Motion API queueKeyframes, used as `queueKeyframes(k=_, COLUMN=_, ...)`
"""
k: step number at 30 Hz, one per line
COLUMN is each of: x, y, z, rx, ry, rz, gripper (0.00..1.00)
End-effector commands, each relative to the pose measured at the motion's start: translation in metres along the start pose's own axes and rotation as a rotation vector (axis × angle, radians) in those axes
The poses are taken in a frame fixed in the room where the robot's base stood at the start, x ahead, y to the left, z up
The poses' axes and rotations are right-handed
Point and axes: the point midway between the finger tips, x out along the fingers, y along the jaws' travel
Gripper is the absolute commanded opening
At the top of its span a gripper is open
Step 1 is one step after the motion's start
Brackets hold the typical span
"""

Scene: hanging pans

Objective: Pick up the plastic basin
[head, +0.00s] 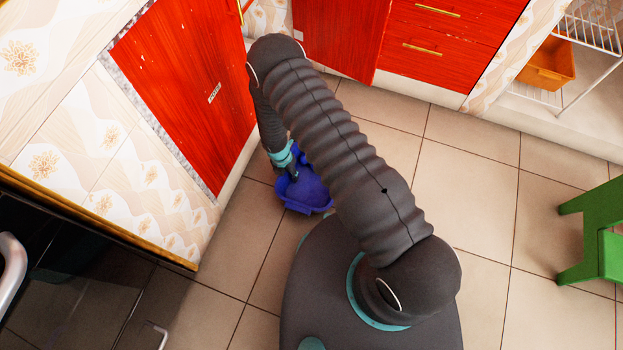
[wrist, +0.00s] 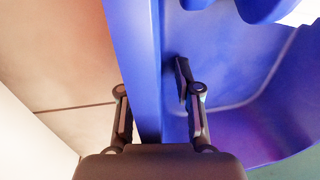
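The blue plastic basin (head: 305,193) is on or just above the floor tiles, beside the left red cabinet; the head view does not show which. My gripper (head: 292,174) is at its upper left rim, partly hidden by my arm. In the wrist view, my gripper (wrist: 158,85) is around the wall of the basin (wrist: 240,105). One finger is on the inside with its pad tilted toward the wall.
Red cabinets stand close at the left (head: 190,85) and at the back (head: 440,45). A green stool (head: 605,240) is at the right. An orange bin (head: 548,65) sits on a white rack at the upper right. The tiled floor between is clear.

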Motion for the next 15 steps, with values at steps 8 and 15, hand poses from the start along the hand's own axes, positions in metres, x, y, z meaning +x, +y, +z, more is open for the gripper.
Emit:
queueKeyframes(k=8, x=0.0009, y=0.0003, z=0.0003, rx=0.0, ry=0.0, rz=0.001, gripper=0.23)
queueKeyframes(k=15, x=0.0008, y=0.0003, z=0.0003, rx=0.0, ry=0.0, rz=0.001, gripper=0.0)
